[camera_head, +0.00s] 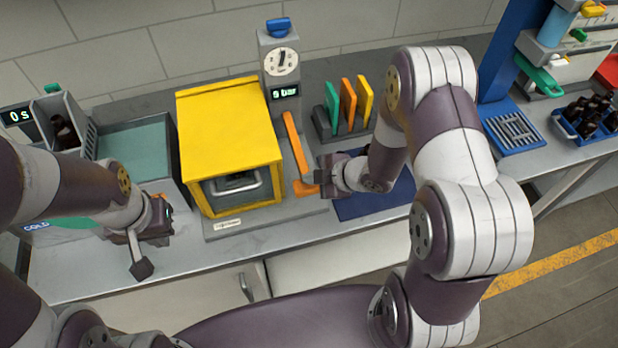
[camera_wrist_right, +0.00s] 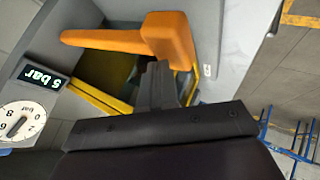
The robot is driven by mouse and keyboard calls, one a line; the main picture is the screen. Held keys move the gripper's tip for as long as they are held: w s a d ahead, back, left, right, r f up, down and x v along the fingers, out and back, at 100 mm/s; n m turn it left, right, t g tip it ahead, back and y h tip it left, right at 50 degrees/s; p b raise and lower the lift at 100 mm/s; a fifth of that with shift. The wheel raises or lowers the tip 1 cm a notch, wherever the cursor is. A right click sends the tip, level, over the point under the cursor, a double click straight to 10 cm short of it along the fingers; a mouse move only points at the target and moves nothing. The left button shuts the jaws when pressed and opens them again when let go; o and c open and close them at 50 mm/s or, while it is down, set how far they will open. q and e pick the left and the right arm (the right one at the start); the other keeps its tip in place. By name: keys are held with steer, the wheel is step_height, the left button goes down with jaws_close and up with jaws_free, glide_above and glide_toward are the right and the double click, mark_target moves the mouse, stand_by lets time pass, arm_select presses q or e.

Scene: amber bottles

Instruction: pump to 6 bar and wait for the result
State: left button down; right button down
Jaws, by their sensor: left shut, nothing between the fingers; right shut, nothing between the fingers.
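A yellow box (camera_head: 228,125) with a clear-windowed front and a handle stands on a grey base. Behind it a grey post carries a round dial (camera_head: 283,62) and a small display reading 5 bar (camera_head: 285,92); both also show in the right wrist view (camera_wrist_right: 43,77). An orange pump lever (camera_head: 295,145) slopes down beside the box; it also shows in the right wrist view (camera_wrist_right: 110,38). My right gripper (camera_head: 322,176) is shut and empty, close to the lever's lower end; contact cannot be told. My left gripper (camera_head: 140,262) is shut and empty, at the bench's front left.
A teal-topped tank (camera_head: 137,155) and a timer reading 0 s (camera_head: 17,116) stand at left. A rack of coloured plates (camera_head: 347,105) is behind my right gripper, a blue mat (camera_head: 375,204) beside it. Amber bottles in a blue crate (camera_head: 562,127) stand at far right.

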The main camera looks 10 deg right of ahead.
mark_target(312, 186)
steer(key=shift+f+b, duration=1.4)
steer(key=shift+f, duration=0.3)
stand_by(1.0)
steer(key=shift+r, duration=0.15)
stand_by(0.4)
steer(key=shift+r+p, duration=2.85)
steer(key=shift+r, duration=0.2)
steer(key=shift+r, duration=0.1)
step_height(312, 186, up, 5)
steer(key=p, duration=0.4)
